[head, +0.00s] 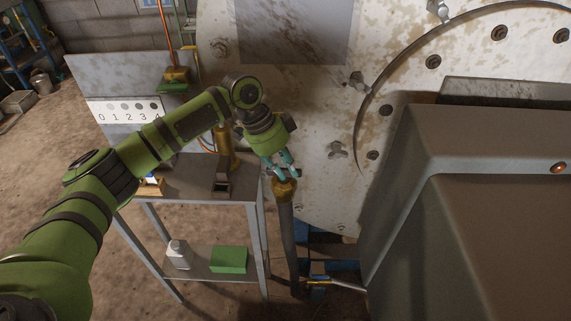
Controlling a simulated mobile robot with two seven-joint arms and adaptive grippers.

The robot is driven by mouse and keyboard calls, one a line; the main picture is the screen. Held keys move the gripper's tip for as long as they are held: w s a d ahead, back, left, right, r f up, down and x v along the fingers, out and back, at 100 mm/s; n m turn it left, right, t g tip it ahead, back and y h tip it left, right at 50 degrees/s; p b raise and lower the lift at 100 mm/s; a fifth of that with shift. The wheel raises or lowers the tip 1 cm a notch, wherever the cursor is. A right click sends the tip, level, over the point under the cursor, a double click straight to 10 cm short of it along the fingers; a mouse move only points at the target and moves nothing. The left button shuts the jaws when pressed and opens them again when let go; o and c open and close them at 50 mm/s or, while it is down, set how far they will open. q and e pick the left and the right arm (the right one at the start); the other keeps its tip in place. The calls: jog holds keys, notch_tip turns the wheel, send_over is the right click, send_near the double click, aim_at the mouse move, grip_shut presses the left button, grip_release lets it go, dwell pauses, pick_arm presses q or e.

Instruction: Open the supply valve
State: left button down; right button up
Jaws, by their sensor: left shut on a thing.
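My left gripper (283,164), with teal fingers, reaches in from the left and points down in front of the large pale tank. It is shut at the top of a dark upright pipe (289,240). A brass-coloured fitting (285,190), which looks like the supply valve, sits on this pipe directly below the fingers. The fingers hide the part they hold, so how far the valve is turned cannot be told. My right gripper is not in view.
The rusty tank wall (310,110) stands close behind the gripper. A metal table (190,170) stands to the left, with a brass cylinder (226,145) on it. A green box (229,259) and white bottle (177,255) are on its lower shelf. A large grey housing (480,220) fills the right.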

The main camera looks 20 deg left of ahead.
pick_arm(q)
jog(key=shift+m+g+p, duration=0.5)
jog(key=shift+m+p, duration=0.25)
jog(key=shift+m, duration=0.35)
jog(key=m+g, duration=0.1)
jog(key=m, duration=0.1)
jog(key=shift+s+m, duration=0.1)
jog(key=shift+m, duration=0.2)
jog(key=m, duration=0.2)
jog(key=m+g, duration=0.1)
jog(key=shift+a+f+m, duration=0.15)
jog(key=shift+m, duration=0.25)
jog(key=m+g+b, duration=0.1)
jog(key=m, duration=0.1)
jog(key=m+y+b, duration=0.1)
jog(key=m, duration=0.1)
jog(key=shift+a+g+y, duration=0.1)
jog(key=shift+g+y, duration=0.2)
jog(key=shift+g, duration=0.1)
jog(key=m, duration=0.2)
jog(key=shift+a+m+y, duration=0.1)
jog(key=shift+m+y, duration=0.3)
jog(key=shift+m+g+y, duration=0.3)
jog(key=shift+m+y, duration=0.1)
jog(key=shift+m, duration=0.6)
jog(key=shift+a, duration=0.1)
jog(key=c, duration=1.1)
grip_release()
